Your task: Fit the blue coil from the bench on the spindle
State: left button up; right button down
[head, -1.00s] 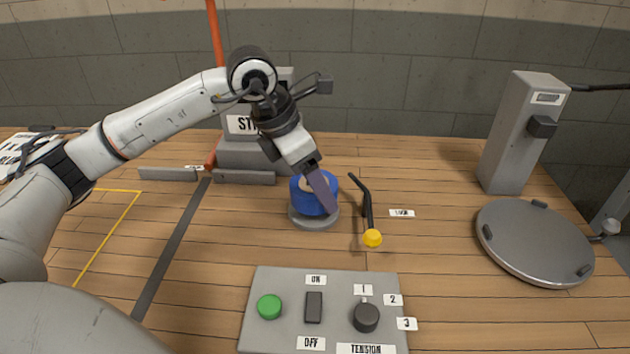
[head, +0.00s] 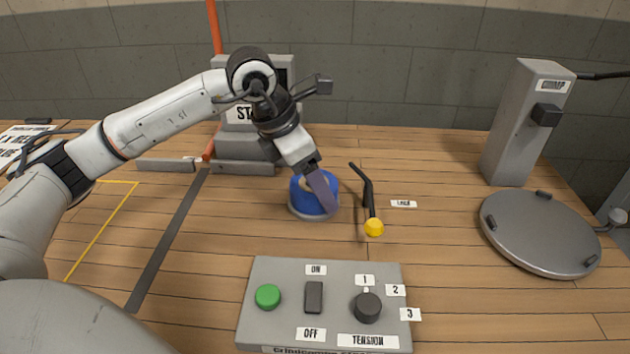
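The blue coil (head: 301,199) sits low over a round grey disc (head: 297,214) that shows as a thin rim beneath it. I cannot tell whether the coil rests fully on the disc. The spindle post is not clearly visible; a tan patch shows in the coil's top. My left gripper (head: 316,190) reaches down from the upper left, with one purple-grey finger across the coil's front right side. The other finger is hidden, and the gripper appears shut on the coil. My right gripper is out of view.
A black lever with a yellow knob (head: 373,227) stands close to the coil's right. A control panel (head: 275,330) with a green button, switch and dial is in front. A round grey lid (head: 540,233) and a grey post (head: 515,140) are at right. Grey stops (head: 243,168) lie behind.

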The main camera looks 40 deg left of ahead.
pick_arm(q)
jog(key=o, duration=1.3)
jog(key=shift+c, duration=0.2)
jog(key=v, duration=1)
jog(key=shift+r, duration=0.15)
jog(key=shift+s, duration=0.1)
